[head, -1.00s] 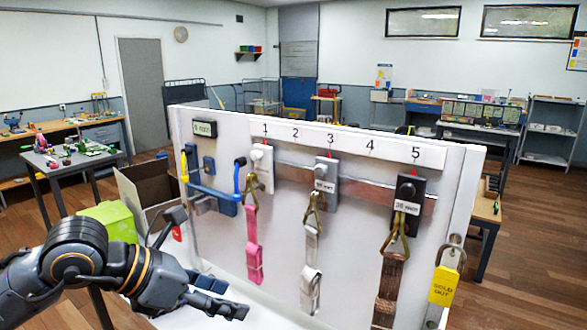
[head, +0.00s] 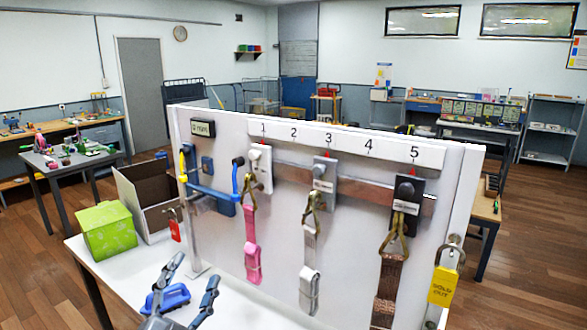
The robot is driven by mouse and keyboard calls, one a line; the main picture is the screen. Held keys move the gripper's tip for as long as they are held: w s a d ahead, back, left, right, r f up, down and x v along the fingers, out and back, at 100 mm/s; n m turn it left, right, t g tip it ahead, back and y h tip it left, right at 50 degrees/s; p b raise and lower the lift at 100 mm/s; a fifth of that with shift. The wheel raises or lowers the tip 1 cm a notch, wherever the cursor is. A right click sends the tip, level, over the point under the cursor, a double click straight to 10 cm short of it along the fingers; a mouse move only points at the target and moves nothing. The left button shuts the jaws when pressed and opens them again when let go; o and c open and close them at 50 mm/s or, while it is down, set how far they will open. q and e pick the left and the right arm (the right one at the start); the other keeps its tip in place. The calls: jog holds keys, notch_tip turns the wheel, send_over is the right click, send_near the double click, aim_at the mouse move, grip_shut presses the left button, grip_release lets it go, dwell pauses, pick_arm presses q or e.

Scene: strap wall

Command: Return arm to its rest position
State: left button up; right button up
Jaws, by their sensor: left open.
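My left gripper (head: 190,281) is at the bottom of the head view, low over the white table (head: 110,268). Its two fingers are spread apart and nothing shows between their tips. A blue object (head: 168,299) lies on the table just behind the fingers; I cannot tell if they touch. The strap panel (head: 290,200) stands to the right, with a pink strap (head: 251,245) at 1, a pale strap (head: 310,270) at 3 and a brown strap (head: 390,285) at 5. My right gripper does not show.
A green box (head: 106,230) and an open cardboard box (head: 150,200) stand at the table's back left. A red padlock (head: 174,228) hangs by the panel's left edge, and a yellow padlock (head: 444,283) at its right. The front-left table top is clear.

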pick_arm(q)
jog(key=s+a+f+n+g+y, duration=0.1)
jog(key=a+f+n+g+y, duration=0.15)
jog(key=f, duration=0.45)
jog(key=s+a+f+n+g+y, duration=0.1)
jog(key=s+a+f+n+g, duration=0.15)
jog(key=f, duration=0.35)
jog(key=s+d+f+n+g, duration=0.1)
jog(key=s+f+n+g, duration=0.3)
jog(key=s+f+g, duration=1.25)
jog(key=s+f+t, duration=0.1)
jog(key=s+f, duration=0.2)
jog(key=f, duration=1.2)
jog(key=s+f+t, duration=0.2)
jog(key=s+f, duration=0.1)
jog(key=f, duration=1.2)
jog(key=s+a+f+g, duration=0.1)
jog(key=s+a+f, duration=0.1)
jog(key=s+f, duration=1.4)
jog(key=shift+s+a+m, duration=0.3)
jog(key=shift+s, duration=0.1)
jog(key=shift+g+h, duration=0.25)
